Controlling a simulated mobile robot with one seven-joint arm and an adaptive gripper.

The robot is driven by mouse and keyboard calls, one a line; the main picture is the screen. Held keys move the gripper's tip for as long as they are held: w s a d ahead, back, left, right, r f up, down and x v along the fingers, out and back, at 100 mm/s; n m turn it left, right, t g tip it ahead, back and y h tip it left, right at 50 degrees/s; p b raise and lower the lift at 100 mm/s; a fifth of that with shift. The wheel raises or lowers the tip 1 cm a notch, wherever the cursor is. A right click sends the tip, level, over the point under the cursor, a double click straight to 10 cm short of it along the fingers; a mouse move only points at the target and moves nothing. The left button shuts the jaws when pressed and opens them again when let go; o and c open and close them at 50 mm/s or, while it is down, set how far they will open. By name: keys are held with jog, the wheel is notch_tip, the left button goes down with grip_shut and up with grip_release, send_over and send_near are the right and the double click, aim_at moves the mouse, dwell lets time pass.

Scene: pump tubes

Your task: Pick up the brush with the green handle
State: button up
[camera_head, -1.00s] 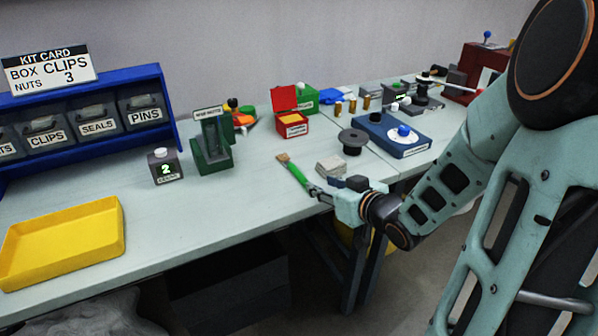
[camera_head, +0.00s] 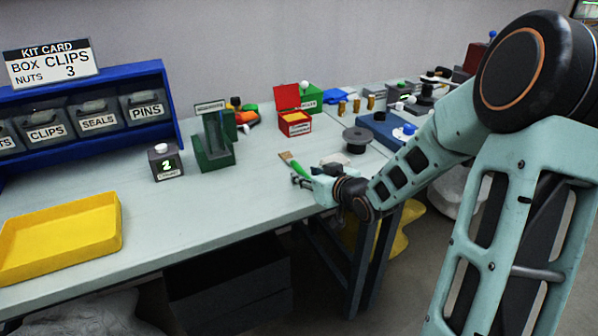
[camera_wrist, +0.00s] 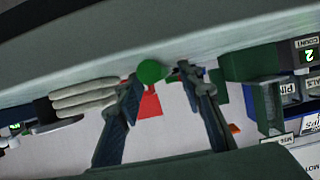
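The brush with the green handle (camera_head: 299,168) lies on the bench near its front edge, its pale bristles pointing to the back left. My gripper (camera_head: 300,180) is low over the bench edge at the near end of the brush and hides part of the handle. In the wrist view, my gripper (camera_wrist: 158,78) has its two fingers spread apart. The round green end of the brush handle (camera_wrist: 151,71) shows between the fingertips, with a gap visible towards the right finger. Whether the left finger touches it, I cannot tell.
A grey stacked block (camera_wrist: 85,97) is close beside one finger. A black spool (camera_head: 356,138), a red open box (camera_head: 293,122) and a dark green stand (camera_head: 213,150) are farther back. A yellow tray (camera_head: 62,235) is at the left. The bench between tray and brush is clear.

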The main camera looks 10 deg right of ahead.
grip_shut()
jog(key=shift+r, duration=0.5)
notch_tip(320, 180, up, 3)
jog(key=shift+d+f+p, duration=0.1)
jog(key=shift+f+p, duration=0.05)
jog(key=shift+p, duration=0.6)
jog(key=s+r+p, duration=0.1)
jog(key=r, duration=0.1)
jog(key=s+d+r+p, duration=0.1)
jog(key=r, duration=0.1)
jog(key=s+r+p, duration=0.1)
jog(key=s, duration=0.1)
jog(key=shift+s+d+r+p, duration=0.1)
jog(key=shift+d+r+p, duration=0.25)
jog(key=shift+d+r, duration=0.05)
jog(key=p+v, duration=0.1)
jog(key=v, duration=0.9)
jog(key=shift+d+f, duration=0.15)
jog(key=shift+d, duration=0.05)
